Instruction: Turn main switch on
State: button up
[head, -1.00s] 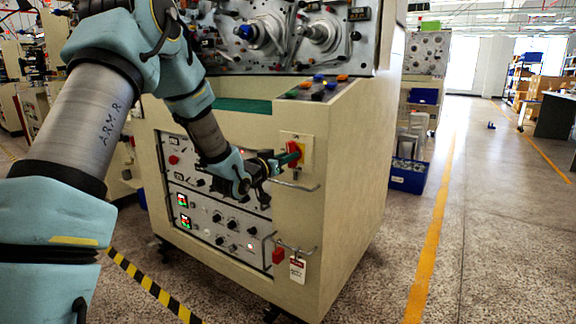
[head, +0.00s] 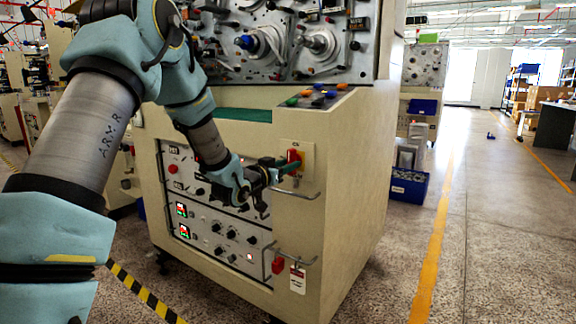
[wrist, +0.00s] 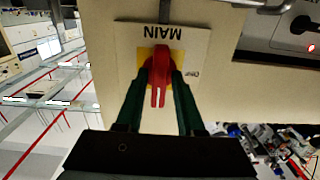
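The main switch is a red rotary handle (wrist: 158,75) on a yellow base and a pale plate marked MAIN (wrist: 190,44). The wrist view shows the plate upside down, with the handle pointing down the picture. The head view shows the red handle (head: 294,157) on the upper right of the machine front. My gripper (wrist: 160,78) has its two green fingers on either side of the handle, tips close to the base. Slim gaps show between the fingers and the handle's bar, so the gripper looks open. Contact at the tips is unclear.
A metal rail (head: 298,194) sticks out just below the switch. The control panel (head: 207,231) lies left of the switch. The aisle floor (head: 490,230) at the right is clear.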

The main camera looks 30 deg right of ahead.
jog(key=shift+o, duration=1)
jog(key=v, duration=1)
jog(key=shift+s+a, duration=0.2)
jog(key=shift+a, duration=0.15)
jog(key=shift+w, duration=0.1)
